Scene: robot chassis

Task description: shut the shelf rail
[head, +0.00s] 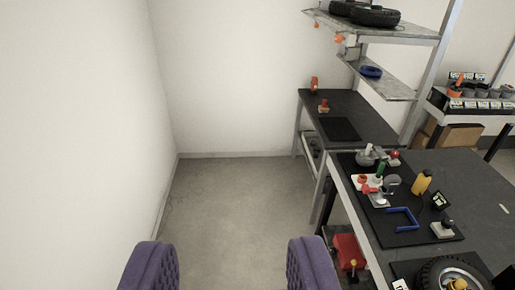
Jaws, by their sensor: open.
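My gripper (230,260) shows as two purple padded fingers at the bottom of the picture. They are wide apart, with only floor visible between them. A shelf unit stands over the back workbench at the upper right. It has an upper shelf (418,34) and a lower, tilted-looking shelf (392,84).
A dark workbench (485,190) with tools and a wheel (452,275) fills the lower right. A back workbench (365,112) stands beyond it. Tires (372,17) lie on the upper shelf. A white wall (75,110) runs along the left. The grey floor (235,195) between is clear.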

